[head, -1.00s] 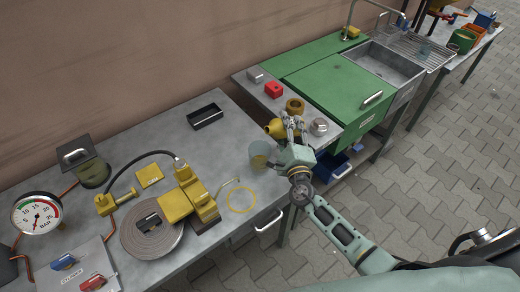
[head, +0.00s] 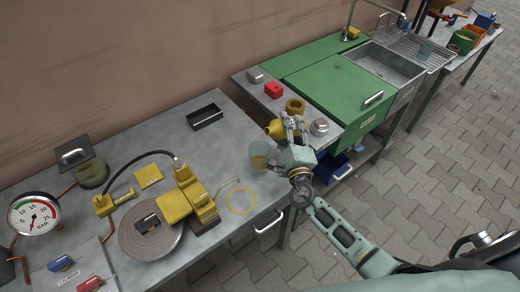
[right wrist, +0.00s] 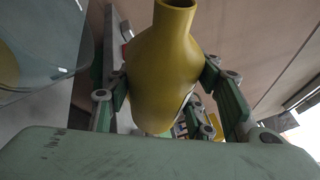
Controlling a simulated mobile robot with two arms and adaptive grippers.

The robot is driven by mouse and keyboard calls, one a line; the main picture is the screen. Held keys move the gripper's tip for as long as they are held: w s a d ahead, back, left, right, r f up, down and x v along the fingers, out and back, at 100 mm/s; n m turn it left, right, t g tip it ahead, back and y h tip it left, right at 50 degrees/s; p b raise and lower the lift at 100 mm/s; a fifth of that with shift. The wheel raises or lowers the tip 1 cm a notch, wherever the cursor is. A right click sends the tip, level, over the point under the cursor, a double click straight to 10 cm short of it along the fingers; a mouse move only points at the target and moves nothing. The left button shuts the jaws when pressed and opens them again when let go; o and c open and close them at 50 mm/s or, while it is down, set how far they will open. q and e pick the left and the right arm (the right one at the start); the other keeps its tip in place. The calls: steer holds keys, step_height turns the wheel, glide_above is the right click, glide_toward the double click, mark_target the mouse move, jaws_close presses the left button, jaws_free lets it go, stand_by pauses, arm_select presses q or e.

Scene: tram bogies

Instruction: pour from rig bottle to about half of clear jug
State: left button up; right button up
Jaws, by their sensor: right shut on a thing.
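The rig bottle (head: 273,129) is yellow, and my right gripper (head: 291,126) is shut around its body. In the head view it is tilted, with its neck to the left, just above and beside the clear jug. The right wrist view shows the yellow bottle (right wrist: 165,75) between the fingers, neck at the top. The clear jug (head: 259,147) stands on the grey bench near its right end, with yellowish liquid low in it. Part of the jug (right wrist: 72,65) also shows at the left of the right wrist view. No falling stream can be made out. My left gripper is not in view.
A yellow ring (head: 241,201) lies in front of the jug. A green cabinet (head: 338,95) with a sink stands to the right.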

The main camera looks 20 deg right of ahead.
steer(key=shift+d+n+b, duration=0.1)
steer(key=shift+n+b, duration=0.3)
steer(key=shift+b, duration=0.3)
stand_by(0.6)
steer(key=shift+s+a+r+n+t+y, duration=0.15)
steer(key=shift+a+r+n+t, duration=0.15)
steer(key=shift+n, duration=0.15)
steer(key=shift+w+a+r+n+t+y, duration=0.15)
steer(key=shift+r+n+t, duration=0.15)
steer(key=shift+n, duration=0.15)
stand_by(1.6)
steer(key=shift+s+f+n+t+b, duration=0.1)
steer(key=shift+n+t+b, duration=0.3)
steer(key=shift+n+b, duration=0.5)
stand_by(1.5)
